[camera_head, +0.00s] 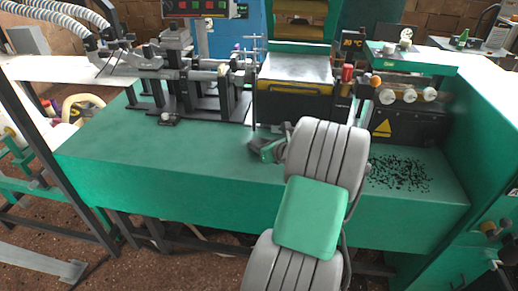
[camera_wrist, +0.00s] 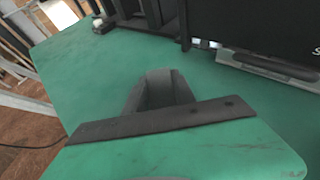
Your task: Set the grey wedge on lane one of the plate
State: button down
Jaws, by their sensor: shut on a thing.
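My gripper (camera_head: 262,149) is low over the green bench top, just left of my grey arm link in the head view. In the wrist view, a dark flat bar (camera_wrist: 190,118) with two small holes crosses the lower middle. A grey tapered shape (camera_wrist: 165,80) rises behind it, narrowing towards the top. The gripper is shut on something. I take this to be the grey wedge, but I cannot clearly separate it from the fingers. I cannot make out a plate with marked lanes in either view. My arm hides part of the bench.
The green bench (camera_head: 180,155) has wide free room left of my gripper. A machine with a pale flat top (camera_head: 297,68) stands behind. Dark specks (camera_head: 400,173) lie scattered at the right. A black rail assembly (camera_head: 190,88) stands at the back left.

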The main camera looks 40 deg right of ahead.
jog(key=shift+f, duration=0.65)
jog(key=c, duration=1.5)
grip_release()
jog(key=shift+f, duration=0.1)
jog(key=o, duration=0.5)
jog(key=shift+c, duration=0.2)
